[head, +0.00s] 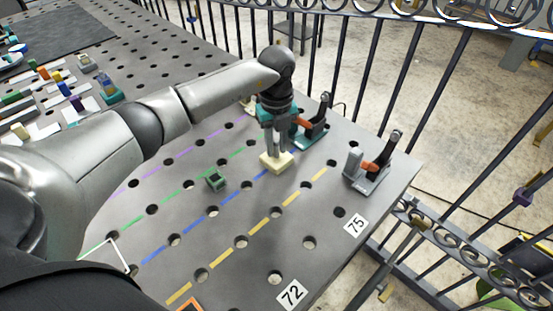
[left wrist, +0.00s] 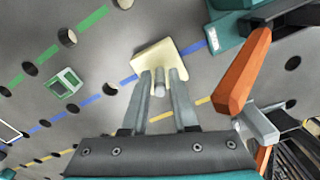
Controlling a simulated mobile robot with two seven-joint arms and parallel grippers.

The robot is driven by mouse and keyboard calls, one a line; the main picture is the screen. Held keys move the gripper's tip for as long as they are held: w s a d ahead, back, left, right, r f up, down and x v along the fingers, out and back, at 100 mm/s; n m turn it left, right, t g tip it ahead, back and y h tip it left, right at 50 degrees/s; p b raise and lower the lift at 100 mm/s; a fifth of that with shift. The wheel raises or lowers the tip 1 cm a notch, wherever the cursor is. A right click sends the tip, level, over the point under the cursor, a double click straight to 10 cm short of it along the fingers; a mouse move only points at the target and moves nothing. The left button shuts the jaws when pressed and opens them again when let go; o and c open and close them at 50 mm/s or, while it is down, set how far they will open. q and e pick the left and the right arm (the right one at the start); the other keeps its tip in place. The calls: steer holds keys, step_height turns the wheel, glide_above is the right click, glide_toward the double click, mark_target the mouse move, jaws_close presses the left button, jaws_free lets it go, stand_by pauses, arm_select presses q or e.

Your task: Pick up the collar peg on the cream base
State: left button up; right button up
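The cream base (head: 277,163) is a small pale block on the grey perforated table. It also shows in the left wrist view (left wrist: 147,58). The collar peg (left wrist: 160,88) is a short grey cylinder standing over the cream base, seen between my fingers. My left gripper (head: 275,150) points down just above the base. In the left wrist view my left gripper (left wrist: 160,80) has one finger on each side of the peg, with narrow gaps, so it looks open around it. In the head view the fingers hide the peg. My right gripper is not in view.
A teal-based clamp with an orange part (head: 307,128) stands close behind my gripper. A grey clamp (head: 372,168) stands near the right edge. A small green block (head: 215,180) lies to the left. Black railings (head: 375,62) run behind the table.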

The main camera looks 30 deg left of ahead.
arm_select(q)
jaws_close()
steer(key=shift+w+r, duration=0.1)
steer(key=shift+r, duration=0.05)
stand_by(1.0)
